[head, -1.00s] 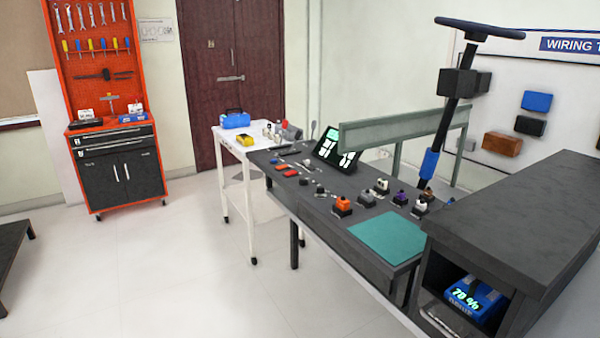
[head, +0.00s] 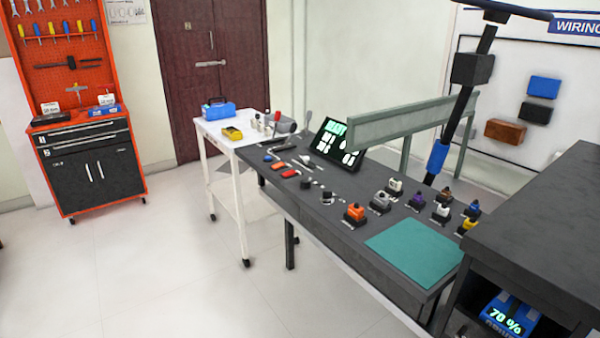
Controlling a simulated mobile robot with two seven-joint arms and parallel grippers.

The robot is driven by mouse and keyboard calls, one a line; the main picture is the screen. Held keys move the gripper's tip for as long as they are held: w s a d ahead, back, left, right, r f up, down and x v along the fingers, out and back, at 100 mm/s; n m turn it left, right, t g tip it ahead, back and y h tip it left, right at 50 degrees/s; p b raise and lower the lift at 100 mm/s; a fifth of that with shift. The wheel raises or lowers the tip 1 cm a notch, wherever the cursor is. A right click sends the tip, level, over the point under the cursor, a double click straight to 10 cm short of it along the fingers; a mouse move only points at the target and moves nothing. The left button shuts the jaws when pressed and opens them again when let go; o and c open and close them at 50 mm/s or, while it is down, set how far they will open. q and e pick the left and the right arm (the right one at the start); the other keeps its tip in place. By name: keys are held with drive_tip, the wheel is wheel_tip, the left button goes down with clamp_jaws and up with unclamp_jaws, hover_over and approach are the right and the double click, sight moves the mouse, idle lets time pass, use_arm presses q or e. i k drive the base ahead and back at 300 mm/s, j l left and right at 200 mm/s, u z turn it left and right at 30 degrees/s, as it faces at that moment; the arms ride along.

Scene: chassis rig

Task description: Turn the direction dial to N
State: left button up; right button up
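A dark workbench (head: 325,222) runs from the middle to the lower right in the head view. Several small controls stand on it: an orange one (head: 354,213), a grey one (head: 379,201), a white one (head: 396,187) and a purple one (head: 416,199). A small round dark piece (head: 327,198) sits left of the orange one. I cannot tell which of these is the direction dial; no N marking is legible. A tilted display (head: 335,142) with bright green and white symbols stands at the bench's back. Neither gripper is in view.
A green mat (head: 412,250) lies at the bench's near end, beside a dark shelf unit (head: 540,220) at right. A white cart (head: 237,135) adjoins the far end. A steering wheel column (head: 460,105) rises behind. Floor (head: 160,270) at left is clear.

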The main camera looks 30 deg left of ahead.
sight(305, 182)
drive_tip(key=i+j, duration=0.15)
drive_tip(key=j, duration=0.25)
drive_tip(key=i+j, duration=0.15)
drive_tip(key=j, duration=0.2)
drive_tip(key=i+j+z, duration=0.1)
drive_tip(key=j, duration=0.3)
drive_tip(key=i+j, duration=0.2)
drive_tip(key=j, duration=0.2)
